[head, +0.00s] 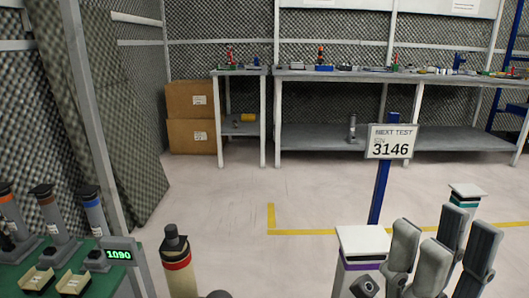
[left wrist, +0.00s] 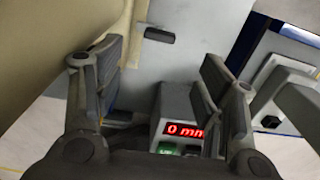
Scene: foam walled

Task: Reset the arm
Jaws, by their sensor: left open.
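My right gripper (head: 443,240) stands at the lower right of the head view, fingers pointing up. Its grey finger parts overlap from this angle, so its opening is unclear, and I see nothing clearly held in it. My left gripper (left wrist: 162,88) fills the middle of the left wrist view. Its two fingers are spread wide apart, with nothing between their pads. Beyond them is a small grey box with a red display reading "0 mm" (left wrist: 184,131). The left gripper is not clearly visible in the head view.
A "NEXT TEST 3146" sign (head: 391,142) stands on a blue post. A white-topped pedestal (head: 361,241) is left of the right gripper. A green bench (head: 110,284) is at the lower left. A long workbench (head: 390,76) and brown cartons (head: 190,134) stand behind open floor.

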